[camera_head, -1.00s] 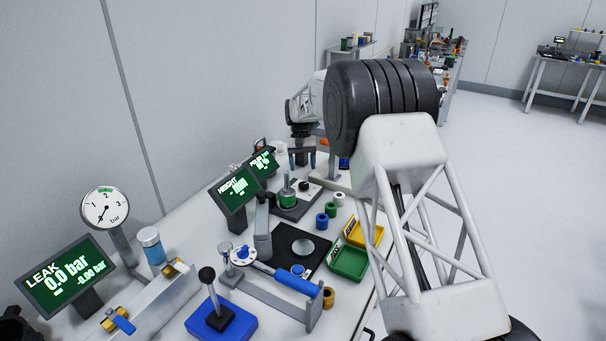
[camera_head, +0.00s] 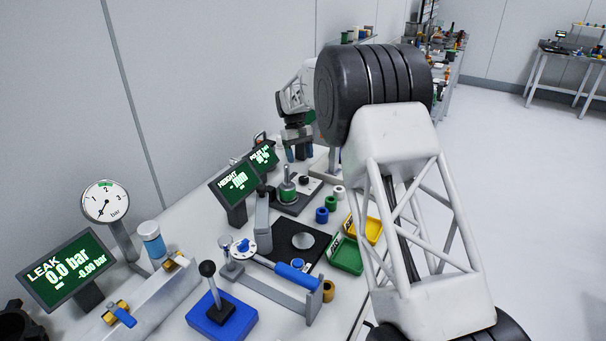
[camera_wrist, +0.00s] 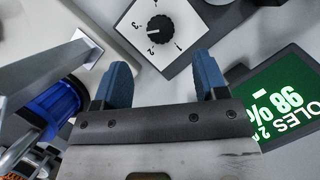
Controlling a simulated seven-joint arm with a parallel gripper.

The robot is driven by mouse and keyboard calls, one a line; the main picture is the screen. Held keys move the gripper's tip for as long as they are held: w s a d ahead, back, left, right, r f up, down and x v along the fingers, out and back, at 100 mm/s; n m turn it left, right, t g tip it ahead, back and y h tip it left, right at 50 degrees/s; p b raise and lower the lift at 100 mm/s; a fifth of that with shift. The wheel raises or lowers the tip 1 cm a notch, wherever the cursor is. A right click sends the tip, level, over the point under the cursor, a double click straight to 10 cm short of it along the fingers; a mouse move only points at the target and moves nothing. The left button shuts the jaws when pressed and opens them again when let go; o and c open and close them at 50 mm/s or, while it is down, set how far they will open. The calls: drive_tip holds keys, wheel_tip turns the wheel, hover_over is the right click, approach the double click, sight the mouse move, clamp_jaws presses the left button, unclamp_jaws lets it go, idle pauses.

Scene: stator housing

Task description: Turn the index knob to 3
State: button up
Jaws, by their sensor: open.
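The index knob (camera_wrist: 159,30) is a round black ribbed knob on a white plate (camera_wrist: 180,14) marked 1, 2 and 3, near the top middle of the wrist view. Which number it points to is hard to tell. In the head view a small black knob (camera_head: 304,181) shows on a white plate beside a green and metal part. My gripper (camera_wrist: 161,72) is open and empty, its two blue fingers apart below the knob in the wrist view. In the head view my gripper (camera_head: 298,154) is beyond the knob, above the far part of the bench.
A green-screen display (camera_wrist: 288,100) stands close to the right finger in the wrist view. A blue cylindrical part (camera_wrist: 50,108) lies at the left. Height display (camera_head: 235,186), green tray (camera_head: 347,256) and yellow tray (camera_head: 368,231) are nearer on the bench.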

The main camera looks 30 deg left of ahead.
sight(304, 178)
drive_tip(key=n, duration=0.1)
drive_tip(key=n+t, duration=0.1)
drive_tip(key=n, duration=0.1)
drive_tip(key=shift+s+a+n+h, duration=0.3)
drive_tip(key=shift+s+n+h, duration=0.1)
drive_tip(key=shift+d+f, duration=0.1)
drive_tip(key=shift+x, duration=3.75)
drive_tip(key=shift+c, duration=0.3)
drive_tip(key=c, duration=0.9)
drive_tip(key=shift+o, duration=0.2)
drive_tip(key=shift+w+m+g+y, duration=0.1)
drive_tip(key=shift+m+g+y, duration=0.25)
drive_tip(key=shift+m, duration=1.25)
drive_tip(key=o, duration=0.9)
